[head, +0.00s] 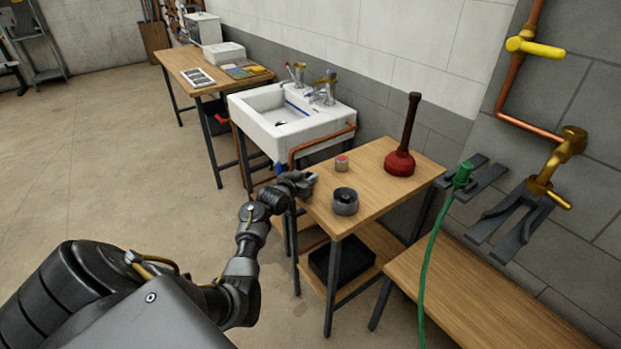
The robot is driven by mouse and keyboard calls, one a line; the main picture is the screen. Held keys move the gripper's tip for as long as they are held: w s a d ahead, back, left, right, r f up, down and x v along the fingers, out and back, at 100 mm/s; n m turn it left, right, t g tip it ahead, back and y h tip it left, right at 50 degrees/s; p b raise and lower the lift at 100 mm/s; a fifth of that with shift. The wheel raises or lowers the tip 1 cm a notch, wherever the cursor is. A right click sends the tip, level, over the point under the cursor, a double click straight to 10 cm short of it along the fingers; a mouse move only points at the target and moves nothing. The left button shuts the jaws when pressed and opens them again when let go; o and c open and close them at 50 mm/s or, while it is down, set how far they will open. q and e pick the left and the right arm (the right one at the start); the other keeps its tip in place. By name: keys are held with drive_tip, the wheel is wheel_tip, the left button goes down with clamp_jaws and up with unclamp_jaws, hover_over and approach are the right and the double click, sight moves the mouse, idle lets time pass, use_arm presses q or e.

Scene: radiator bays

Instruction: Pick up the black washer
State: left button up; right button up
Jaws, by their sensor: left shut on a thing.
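My left gripper (307,182) is over the left edge of the small wooden table (385,170). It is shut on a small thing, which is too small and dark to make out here. I cannot pick out the black washer for certain. A dark grey round object (345,202) with a black centre sits on the table just right of and nearer than the gripper, apart from it. My right gripper is not in view.
A small red-topped tin (342,163) and a red plunger (400,160) stand on the same table. A black bin (340,264) is on its lower shelf. A white sink (290,118) is behind. A bench (470,295) with a green hose (428,265) is at right.

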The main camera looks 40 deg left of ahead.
use_arm(q)
drive_tip(key=shift+r, duration=0.6)
drive_tip(key=s+a+r, duration=0.2)
drive_tip(key=s+r, duration=0.4)
drive_tip(key=s+a+r, duration=0.3)
drive_tip(key=s+r, duration=0.2)
drive_tip(key=s, duration=0.1)
drive_tip(key=shift+s+a+r, duration=0.35)
drive_tip(key=shift+s+r, duration=0.05)
